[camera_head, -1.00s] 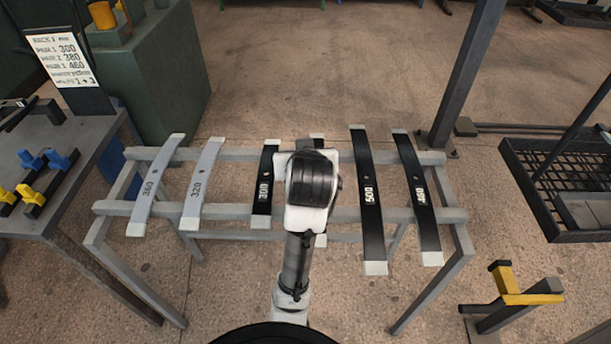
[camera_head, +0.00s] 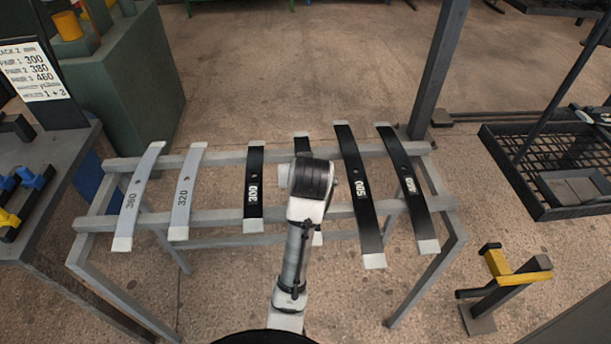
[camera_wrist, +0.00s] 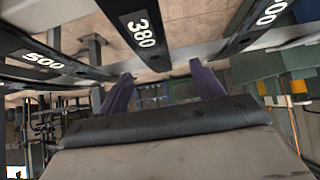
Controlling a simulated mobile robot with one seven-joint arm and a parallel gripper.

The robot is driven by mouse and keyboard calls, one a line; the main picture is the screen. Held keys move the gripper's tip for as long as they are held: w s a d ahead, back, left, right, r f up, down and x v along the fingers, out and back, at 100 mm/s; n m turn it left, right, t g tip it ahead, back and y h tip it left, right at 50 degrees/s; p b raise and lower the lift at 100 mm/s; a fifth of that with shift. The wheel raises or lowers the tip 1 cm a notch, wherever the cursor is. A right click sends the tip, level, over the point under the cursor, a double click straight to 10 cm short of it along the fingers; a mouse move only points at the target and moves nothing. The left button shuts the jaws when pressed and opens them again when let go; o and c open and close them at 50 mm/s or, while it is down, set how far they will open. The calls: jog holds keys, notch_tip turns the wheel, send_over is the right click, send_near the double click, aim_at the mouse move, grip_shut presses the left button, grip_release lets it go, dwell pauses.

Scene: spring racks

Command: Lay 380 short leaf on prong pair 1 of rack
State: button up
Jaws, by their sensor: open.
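The 380 leaf is a dark spring leaf, its number plain in the wrist view (camera_wrist: 140,30). In the head view only its pale-tipped far end (camera_head: 301,141) and a bit of its near end show; my arm hides the middle. My gripper (camera_wrist: 162,82) is open and empty, its two purple fingers apart, with the 380 leaf's end beyond and between them; contact cannot be told. In the head view my wrist hides the fingers. Blue and yellow prongs (camera_head: 30,178) stand on the left bench, cut by the picture edge, beside a sign (camera_head: 35,72) headed rack 2.
A grey stand (camera_head: 400,208) carries several leaves. The dark 300 leaf (camera_head: 254,170) and 500 leaf (camera_head: 350,165) flank the 380 leaf; pale 320 (camera_head: 187,180) and 360 leaves (camera_head: 138,185) lie left. A post (camera_head: 436,75) rises behind. A yellow-topped stand (camera_head: 510,275) is right.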

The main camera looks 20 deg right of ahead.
jog(key=x, duration=0.3)
jog(key=p+x, duration=0.1)
jog(key=x, duration=0.1)
jog(key=shift+s+d+f, duration=0.25)
jog(key=shift+d+f, duration=0.05)
jog(key=shift+d, duration=0.05)
grip_shut()
jog(key=shift+r, duration=0.15)
